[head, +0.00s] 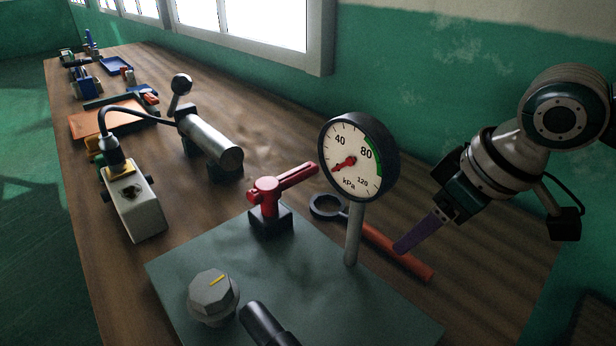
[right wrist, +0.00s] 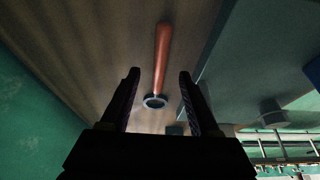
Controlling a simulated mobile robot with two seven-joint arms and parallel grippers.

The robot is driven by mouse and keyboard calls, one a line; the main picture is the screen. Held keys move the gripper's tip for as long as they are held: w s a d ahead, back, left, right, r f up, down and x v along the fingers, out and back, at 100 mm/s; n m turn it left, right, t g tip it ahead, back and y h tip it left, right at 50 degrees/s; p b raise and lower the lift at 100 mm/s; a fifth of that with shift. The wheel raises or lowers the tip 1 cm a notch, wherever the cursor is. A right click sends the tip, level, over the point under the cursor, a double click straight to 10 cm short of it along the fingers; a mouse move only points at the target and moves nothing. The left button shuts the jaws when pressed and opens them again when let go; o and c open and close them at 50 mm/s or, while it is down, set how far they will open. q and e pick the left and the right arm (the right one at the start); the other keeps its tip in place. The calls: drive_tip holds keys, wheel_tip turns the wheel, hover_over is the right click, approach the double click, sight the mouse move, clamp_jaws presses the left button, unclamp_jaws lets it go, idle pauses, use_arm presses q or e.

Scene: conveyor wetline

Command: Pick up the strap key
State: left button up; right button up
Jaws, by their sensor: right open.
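The strap key lies on the wooden bench behind the gauge post. It has an orange-red handle (head: 405,262) and a dark ring at its left end (head: 325,207). My right gripper (head: 402,247) comes in from the right, its fingers pointing down and left over the handle in the head view. In the right wrist view the gripper (right wrist: 160,73) is open and empty. There the strap key's handle (right wrist: 162,55) runs away beyond the fingertips, and its ring (right wrist: 155,101) shows between the fingers. I cannot tell the exact gap. My left gripper is not in view.
A round kPa gauge (head: 357,155) stands on a post on the grey-green plate (head: 330,300), close to the strap key. A red lever valve (head: 268,195) and a grey knob (head: 213,295) are on the plate. A metal cylinder (head: 210,145) lies further left.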

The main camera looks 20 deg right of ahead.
sight(367, 232)
drive_tip(key=x, duration=0.1)
drive_tip(key=b+x, duration=0.1)
drive_tip(key=x, duration=0.3)
drive_tip(key=shift+w+a+f, duration=0.1)
drive_tip(key=shift+w+a, duration=0.05)
drive_tip(key=shift+w, duration=0.2)
clamp_jaws()
idle(0.3)
